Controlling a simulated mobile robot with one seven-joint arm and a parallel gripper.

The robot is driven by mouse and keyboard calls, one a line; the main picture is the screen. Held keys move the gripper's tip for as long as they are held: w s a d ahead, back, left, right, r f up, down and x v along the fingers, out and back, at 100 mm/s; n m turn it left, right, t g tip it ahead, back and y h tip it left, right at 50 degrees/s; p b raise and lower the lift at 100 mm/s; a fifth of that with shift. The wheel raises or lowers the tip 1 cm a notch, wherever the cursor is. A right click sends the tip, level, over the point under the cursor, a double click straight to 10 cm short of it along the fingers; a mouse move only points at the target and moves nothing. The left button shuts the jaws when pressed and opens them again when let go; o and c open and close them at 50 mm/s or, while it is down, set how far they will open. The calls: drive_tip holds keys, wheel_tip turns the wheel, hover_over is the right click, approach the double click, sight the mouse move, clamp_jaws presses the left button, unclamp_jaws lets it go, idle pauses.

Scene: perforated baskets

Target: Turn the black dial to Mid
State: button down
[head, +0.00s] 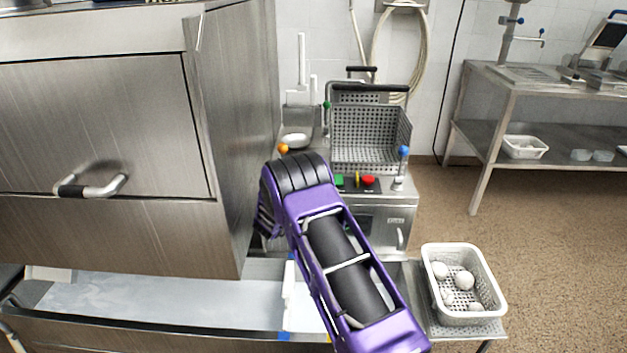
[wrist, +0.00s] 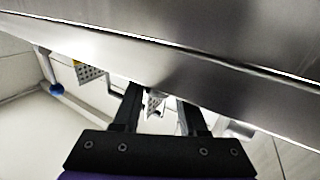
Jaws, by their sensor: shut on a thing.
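My gripper (wrist: 158,97) shows in the wrist view as two black fingers, held apart, with their tips at the lower edge of a wide steel panel (wrist: 200,60). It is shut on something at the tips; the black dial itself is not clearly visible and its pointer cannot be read. In the head view my purple arm covers the gripper and the left front of the steel machine (head: 395,215). This machine carries a green button (head: 339,180), a red button (head: 369,180) and a perforated basket (head: 365,135).
A large steel cabinet (head: 100,130) with a bar handle stands close on the left. A white basket of pale round items (head: 470,317) sits at the lower right. A blue-knobbed lever (head: 403,152) rises at the machine's right corner. Open floor lies on the right.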

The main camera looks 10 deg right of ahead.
drive_tip(key=c, duration=0.7)
unclamp_jaws()
drive_tip(key=shift+c, duration=0.2)
wheel_tip(320, 180, up, 10)
drive_tip(key=shift+p, duration=0.7)
drive_tip(key=shift+r, duration=0.1)
